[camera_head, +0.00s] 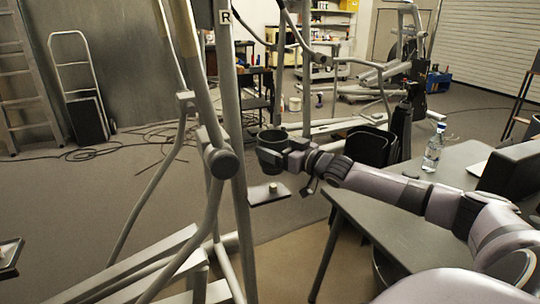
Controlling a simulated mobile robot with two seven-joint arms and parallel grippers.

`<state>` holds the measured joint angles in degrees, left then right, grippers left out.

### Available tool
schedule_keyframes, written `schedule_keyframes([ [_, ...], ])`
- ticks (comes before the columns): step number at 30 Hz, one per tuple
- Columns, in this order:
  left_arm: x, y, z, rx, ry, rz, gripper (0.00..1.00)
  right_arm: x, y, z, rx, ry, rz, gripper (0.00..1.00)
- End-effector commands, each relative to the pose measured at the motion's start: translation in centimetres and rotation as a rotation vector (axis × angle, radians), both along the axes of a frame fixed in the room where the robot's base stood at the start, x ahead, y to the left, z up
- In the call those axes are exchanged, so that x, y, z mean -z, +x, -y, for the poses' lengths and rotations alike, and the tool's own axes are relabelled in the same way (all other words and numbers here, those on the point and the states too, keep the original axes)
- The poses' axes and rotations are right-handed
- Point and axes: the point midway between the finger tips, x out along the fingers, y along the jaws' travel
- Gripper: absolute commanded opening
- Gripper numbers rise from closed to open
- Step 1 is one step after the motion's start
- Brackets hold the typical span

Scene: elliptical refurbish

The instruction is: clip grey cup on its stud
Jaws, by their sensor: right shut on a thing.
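My left gripper is not in view.
A flat pedal plate (268,194) with a small knob is below the cup. A grey table (400,232) stands at the right, with a clear bottle (433,148) and a dark monitor (512,172). A ladder (22,80) and a hand truck (75,80) lean at the left wall.

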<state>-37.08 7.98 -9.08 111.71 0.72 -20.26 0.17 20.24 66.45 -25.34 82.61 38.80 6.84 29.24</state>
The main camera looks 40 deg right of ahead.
Motion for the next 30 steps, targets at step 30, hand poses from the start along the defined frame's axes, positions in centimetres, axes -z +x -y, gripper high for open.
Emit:
schedule_keyframes([
  [30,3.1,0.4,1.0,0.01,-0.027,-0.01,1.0,4.5,0.0,0.0,0.0,-0.001,0.0,0.57],
])
